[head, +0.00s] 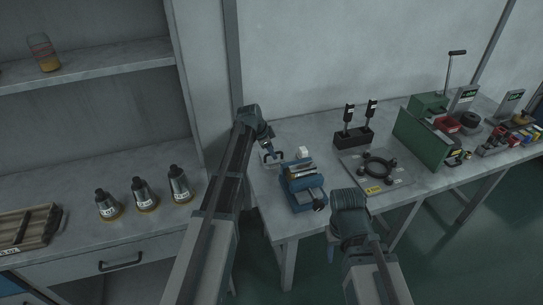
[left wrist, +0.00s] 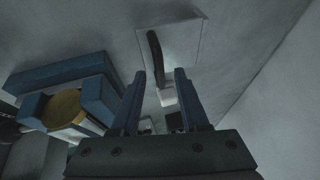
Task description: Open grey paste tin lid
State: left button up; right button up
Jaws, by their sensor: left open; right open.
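I cannot pick out a grey paste tin or its lid for certain. My left gripper (head: 267,146) is open and empty above the table's left end. In the left wrist view its two fingers (left wrist: 160,75) stand apart, with a pale square plate (left wrist: 185,45) bearing a dark curved handle (left wrist: 155,55) beyond them.
A black stand (head: 353,136) with two upright tools and a plate with a black ring (head: 378,167) are at mid-table. A green machine (head: 422,132) stands further right. Several grey bottles (head: 145,192) stand on the left counter. The table's front edge is near the blue holder.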

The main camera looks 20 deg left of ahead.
pick_arm(q)
jog(key=shift+c, duration=0.2)
grip_shut()
dwell(1.3)
